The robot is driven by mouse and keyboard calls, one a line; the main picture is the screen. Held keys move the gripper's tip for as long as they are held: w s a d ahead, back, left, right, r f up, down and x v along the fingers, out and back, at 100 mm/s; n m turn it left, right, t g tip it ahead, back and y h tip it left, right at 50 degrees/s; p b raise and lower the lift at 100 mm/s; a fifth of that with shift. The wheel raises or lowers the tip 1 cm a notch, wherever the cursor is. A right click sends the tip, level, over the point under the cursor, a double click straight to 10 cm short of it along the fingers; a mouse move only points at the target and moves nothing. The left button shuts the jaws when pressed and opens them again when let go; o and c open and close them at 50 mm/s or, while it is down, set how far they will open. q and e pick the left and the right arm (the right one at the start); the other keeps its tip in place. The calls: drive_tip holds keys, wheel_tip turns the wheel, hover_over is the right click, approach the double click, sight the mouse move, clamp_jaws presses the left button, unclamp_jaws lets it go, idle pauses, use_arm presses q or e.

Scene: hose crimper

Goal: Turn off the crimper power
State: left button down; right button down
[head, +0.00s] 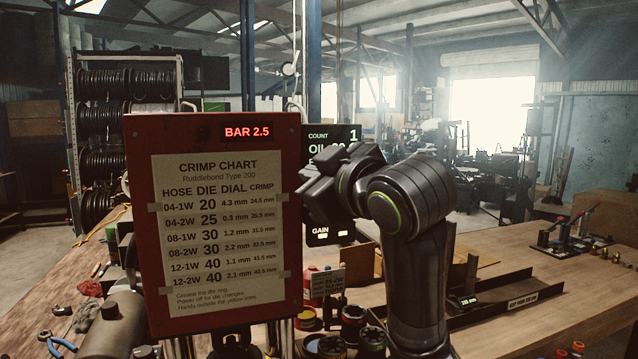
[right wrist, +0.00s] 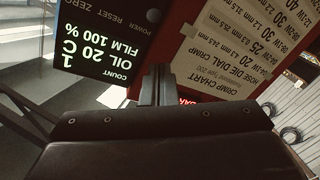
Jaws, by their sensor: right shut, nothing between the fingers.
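The crimper is a red cabinet (head: 137,230) with a crimp chart (head: 215,230) on its front and a lit "BAR 2.5" readout. Beside it on the right is a black control panel (head: 345,133) showing count 1 and oil temperature. My left gripper is not seen.
A wooden bench (head: 580,270) carries small cans and jars below my right arm, a dark rail tray (head: 490,300) at right and red-handled tools farther back. The bench right of the tray has some clear room.

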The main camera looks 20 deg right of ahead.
sight(293, 169)
drive_tip(key=p+x, duration=0.1)
drive_tip(key=x, duration=0.3)
drive_tip(key=shift+r, duration=0.1)
drive_tip(key=shift+s+d+f+p, duration=0.3)
drive_tip(key=shift+d+f, duration=0.15)
drive_tip(key=shift+f, duration=0.15)
drive_tip(key=shift+s+d+f+p, duration=0.25)
drive_tip(key=shift+d+f, duration=0.2)
drive_tip(key=shift+f, duration=0.15)
drive_tip(key=shift+s+d+f, duration=0.15)
drive_tip(key=shift+d+f, duration=0.15)
drive_tip(key=shift+f, duration=0.2)
